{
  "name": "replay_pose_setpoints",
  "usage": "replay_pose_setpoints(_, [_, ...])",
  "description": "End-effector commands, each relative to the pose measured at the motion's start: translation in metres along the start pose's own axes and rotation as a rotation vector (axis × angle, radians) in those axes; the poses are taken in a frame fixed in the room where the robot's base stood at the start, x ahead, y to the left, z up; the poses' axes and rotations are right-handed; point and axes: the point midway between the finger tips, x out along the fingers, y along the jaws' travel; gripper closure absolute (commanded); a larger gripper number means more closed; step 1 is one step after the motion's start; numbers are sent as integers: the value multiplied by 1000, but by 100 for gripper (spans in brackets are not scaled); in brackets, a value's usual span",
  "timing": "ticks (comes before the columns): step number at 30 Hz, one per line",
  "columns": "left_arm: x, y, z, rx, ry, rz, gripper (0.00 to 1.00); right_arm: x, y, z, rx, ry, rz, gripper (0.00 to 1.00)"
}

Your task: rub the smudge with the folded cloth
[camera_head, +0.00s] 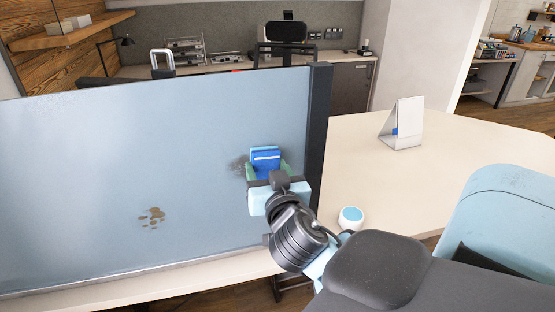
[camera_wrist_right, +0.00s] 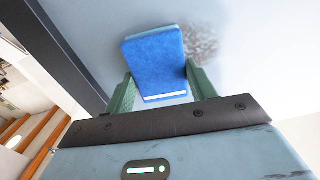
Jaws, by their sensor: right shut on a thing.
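The folded cloth (camera_head: 265,160) is blue with a white stripe. It also shows in the right wrist view (camera_wrist_right: 155,62), between the two green fingers. My right gripper (camera_head: 267,170) is shut on the cloth and holds it at the grey panel (camera_head: 120,140); I cannot tell whether the cloth touches the panel. A grey smudge (camera_head: 238,166) shows just left of the cloth in the head view and at the cloth's upper right in the wrist view (camera_wrist_right: 199,43). A brown blotchy smudge (camera_head: 152,217) lies lower left on the panel. My left gripper is not in view.
The panel has a dark post (camera_head: 319,130) at its right edge, close to my right gripper. A pale table (camera_head: 455,165) carries a white tent-shaped stand (camera_head: 403,124) and a small round white and blue object (camera_head: 351,217). Much of the tabletop is clear.

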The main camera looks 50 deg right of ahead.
Motion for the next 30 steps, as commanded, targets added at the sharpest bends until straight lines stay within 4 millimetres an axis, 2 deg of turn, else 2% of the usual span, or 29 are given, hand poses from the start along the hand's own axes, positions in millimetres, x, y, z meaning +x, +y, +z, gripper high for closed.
replay_pose_setpoints(3, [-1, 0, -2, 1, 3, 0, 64, 0, -7, 0, 2, 1, 0, 63])
replay_pose_setpoints(13, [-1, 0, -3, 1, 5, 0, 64, 0, -12, 1, 1, -1, 0, 63])
replay_pose_setpoints(24, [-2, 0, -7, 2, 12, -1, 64, 0, -40, 3, 2, 0, -1, 63])
replay_pose_setpoints(30, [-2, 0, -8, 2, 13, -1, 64, 0, -45, 3, -1, 0, 0, 63])
